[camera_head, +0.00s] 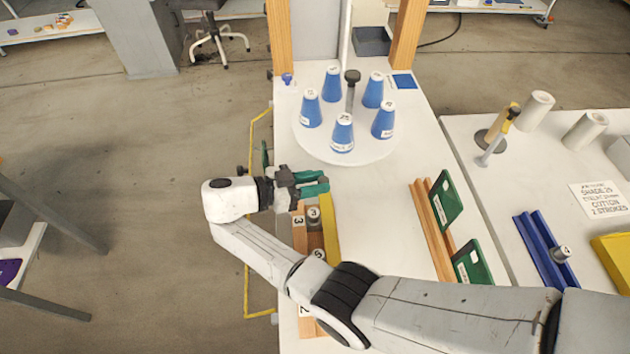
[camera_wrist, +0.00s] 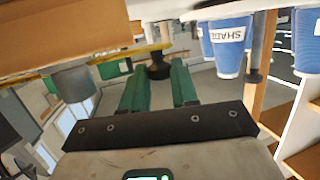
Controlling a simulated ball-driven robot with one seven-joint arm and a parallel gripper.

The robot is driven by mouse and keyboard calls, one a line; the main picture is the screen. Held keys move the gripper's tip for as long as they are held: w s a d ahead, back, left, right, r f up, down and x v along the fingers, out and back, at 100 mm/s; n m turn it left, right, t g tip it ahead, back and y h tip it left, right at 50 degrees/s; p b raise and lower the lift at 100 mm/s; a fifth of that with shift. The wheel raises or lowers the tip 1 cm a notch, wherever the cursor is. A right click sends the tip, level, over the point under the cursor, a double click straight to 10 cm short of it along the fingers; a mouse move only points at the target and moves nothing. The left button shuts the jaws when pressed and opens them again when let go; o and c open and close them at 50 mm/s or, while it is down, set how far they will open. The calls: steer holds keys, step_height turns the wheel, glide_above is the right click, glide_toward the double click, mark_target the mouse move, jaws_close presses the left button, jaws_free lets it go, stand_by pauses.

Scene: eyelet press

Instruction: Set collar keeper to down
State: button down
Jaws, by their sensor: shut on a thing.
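The yellow bar (camera_head: 330,228), which I take to be the collar keeper, lies along the right side of a wooden rack (camera_head: 300,235) holding grey collars (camera_head: 313,216). My gripper (camera_head: 325,187) is at the bar's far end, its green fingers pointing right. In the wrist view my gripper (camera_wrist: 158,85) has a black knob (camera_wrist: 158,67) between its fingertips, by the end of the yellow bar (camera_wrist: 130,53). It is shut on this knob. The head view hides the knob behind the fingers. Whether it joins the bar is hard to tell.
A white turntable (camera_head: 310,143) with several blue cups (camera_head: 342,134) stands just beyond my gripper. Green plates (camera_head: 445,202) lean in a wooden rack to the right. A second table (camera_head: 520,160) stands further right. The white tabletop between the racks is clear.

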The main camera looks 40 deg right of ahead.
steer(key=c, duration=0.9)
jaws_free()
steer(key=shift+o, duration=0.2)
steer(key=shift+a, duration=0.1)
steer(key=b+v, duration=0.1)
steer(key=v, duration=0.9)
steer(key=shift+w+a, duration=0.15)
steer(key=shift+a, duration=0.1)
steer(key=shift+r, duration=0.1)
